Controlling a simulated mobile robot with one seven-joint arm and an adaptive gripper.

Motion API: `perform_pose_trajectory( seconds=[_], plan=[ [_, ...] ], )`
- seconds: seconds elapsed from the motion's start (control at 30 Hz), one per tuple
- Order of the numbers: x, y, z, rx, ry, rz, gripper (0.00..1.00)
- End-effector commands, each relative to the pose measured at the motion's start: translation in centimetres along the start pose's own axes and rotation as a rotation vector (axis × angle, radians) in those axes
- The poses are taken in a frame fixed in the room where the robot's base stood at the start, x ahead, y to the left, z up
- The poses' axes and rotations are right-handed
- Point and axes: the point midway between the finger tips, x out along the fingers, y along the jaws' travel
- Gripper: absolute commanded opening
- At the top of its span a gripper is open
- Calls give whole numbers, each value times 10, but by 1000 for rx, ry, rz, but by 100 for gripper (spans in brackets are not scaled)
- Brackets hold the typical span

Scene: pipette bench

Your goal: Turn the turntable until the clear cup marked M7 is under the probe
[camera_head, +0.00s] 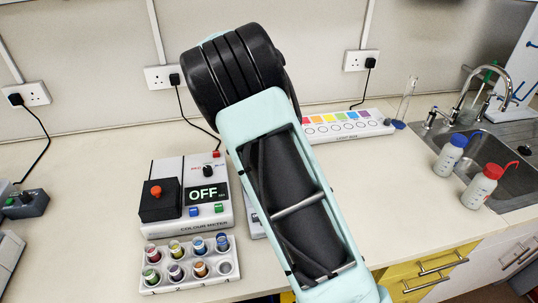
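I do not see a turntable, a clear cup marked M7 or a probe in this view. My own arm, pale green and black, rises through the middle and covers part of the bench. My gripper is not in view. A colour meter (204,222) stands on the bench left of my arm, its display (202,196) reading OFF. A pale object (252,220) shows just right of the meter, mostly hidden behind my arm.
A white rack (192,283) with several coloured vials sits in front of the meter. A light box (345,128) with coloured squares stands behind my arm. At right are a sink (487,150), a blue-capped bottle (449,158) and a red-capped bottle (482,188).

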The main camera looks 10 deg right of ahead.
Motion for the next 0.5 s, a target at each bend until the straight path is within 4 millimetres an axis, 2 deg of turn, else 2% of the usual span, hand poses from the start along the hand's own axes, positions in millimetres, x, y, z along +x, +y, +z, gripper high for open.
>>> perform_pose_trajectory(
  seconds=[0.3, 0.33, 0.5],
  plan=[
    [-1, -1, 0, 1, -1, -3, 0],
    [-1, -1, 0, 1, -1, -3, 22],
    [-1, -1, 0, 1, -1, -2, 38]
  ],
)
